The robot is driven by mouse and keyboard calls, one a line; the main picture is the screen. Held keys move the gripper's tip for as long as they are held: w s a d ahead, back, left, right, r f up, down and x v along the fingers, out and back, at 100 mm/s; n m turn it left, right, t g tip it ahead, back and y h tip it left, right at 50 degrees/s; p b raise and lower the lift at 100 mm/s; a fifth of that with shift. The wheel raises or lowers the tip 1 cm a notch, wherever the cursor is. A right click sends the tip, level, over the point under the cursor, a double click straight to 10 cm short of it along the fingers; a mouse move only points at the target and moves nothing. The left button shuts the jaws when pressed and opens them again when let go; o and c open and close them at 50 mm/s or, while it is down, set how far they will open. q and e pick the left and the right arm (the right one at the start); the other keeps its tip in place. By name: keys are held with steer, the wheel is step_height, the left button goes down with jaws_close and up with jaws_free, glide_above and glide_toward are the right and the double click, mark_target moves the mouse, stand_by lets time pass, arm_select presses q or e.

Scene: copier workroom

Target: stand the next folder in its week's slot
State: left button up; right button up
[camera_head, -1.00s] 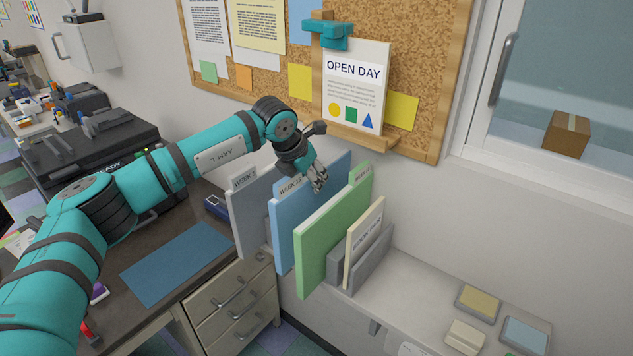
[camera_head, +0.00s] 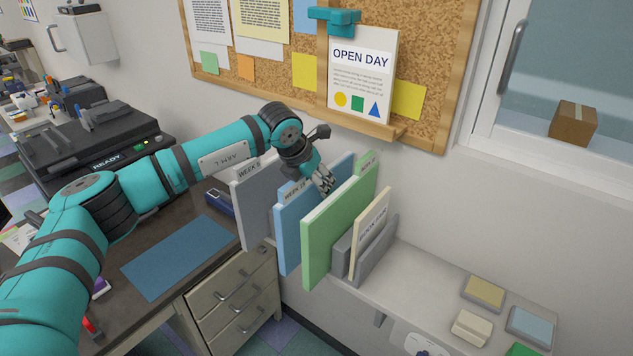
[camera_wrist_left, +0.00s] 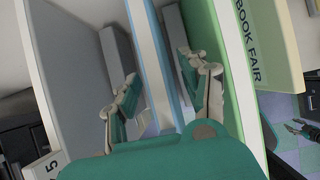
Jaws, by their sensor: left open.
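The blue folder (camera_head: 287,240), its tab lettered WEEK with a number too small to read surely, stands upright between a grey folder (camera_head: 250,215) and a green folder (camera_head: 335,235). My left gripper (camera_head: 324,180) is at its top edge. In the left wrist view my left gripper (camera_wrist_left: 160,95) is open, with one finger on each side of the blue folder (camera_wrist_left: 153,50) and visible gaps beside it. The grey rack (camera_head: 377,253) shows at the right of the row; the blue folder's foot in it is hidden.
A cream BOOK FAIR folder (camera_head: 368,235) stands right of the green one. The shelf (camera_head: 425,285) holds small pads (camera_head: 484,290) farther right. A desk with a blue mat (camera_head: 178,260) lies left. The corkboard wall (camera_head: 425,60) is close behind the folders.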

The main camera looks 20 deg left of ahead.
arm_select(q)
steer(key=shift+s+r, duration=0.2)
steer(key=shift+r, duration=0.2)
steer(key=b+v, duration=0.4)
steer(key=v, duration=0.6)
steer(key=shift+s+r, duration=0.3)
steer(key=shift+r, duration=0.2)
steer(key=shift+f, duration=0.1)
